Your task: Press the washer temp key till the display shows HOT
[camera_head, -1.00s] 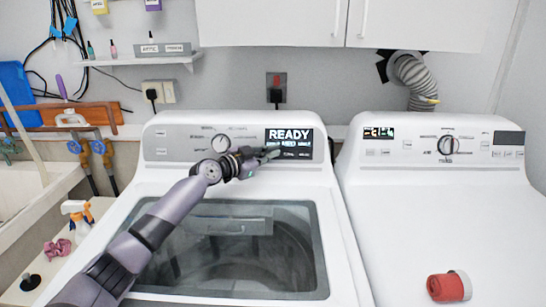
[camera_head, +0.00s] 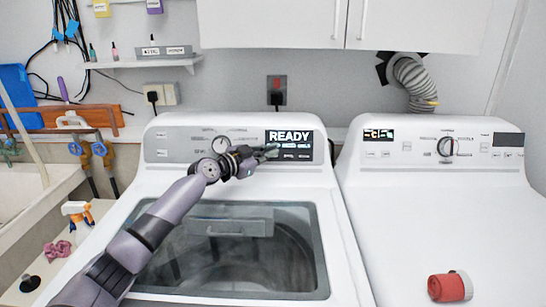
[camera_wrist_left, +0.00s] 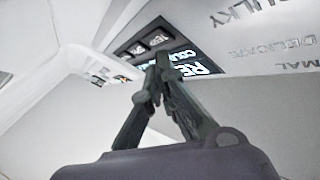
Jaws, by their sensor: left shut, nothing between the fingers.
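The washer (camera_head: 115,215) stands at the left of the head view, with a control panel along its back. Its dark display (camera_head: 290,137) reads READY in large letters, with smaller text below that is partly covered and too small to read. My left gripper (camera_head: 272,152) is shut and empty, its fingertips at the lower left part of the display. In the left wrist view the shut fingers (camera_wrist_left: 160,62) point at the dark panel (camera_wrist_left: 180,45), whose lettering appears upside down. I cannot tell whether the tips touch a key. My right gripper is not in view.
A dryer (camera_head: 430,215) stands right of the washer, with a red cylindrical object (camera_head: 449,287) on its top. A washer knob (camera_head: 221,144) sits left of my gripper. A sink (camera_head: 30,190) and a spray bottle (camera_head: 78,218) are at the left.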

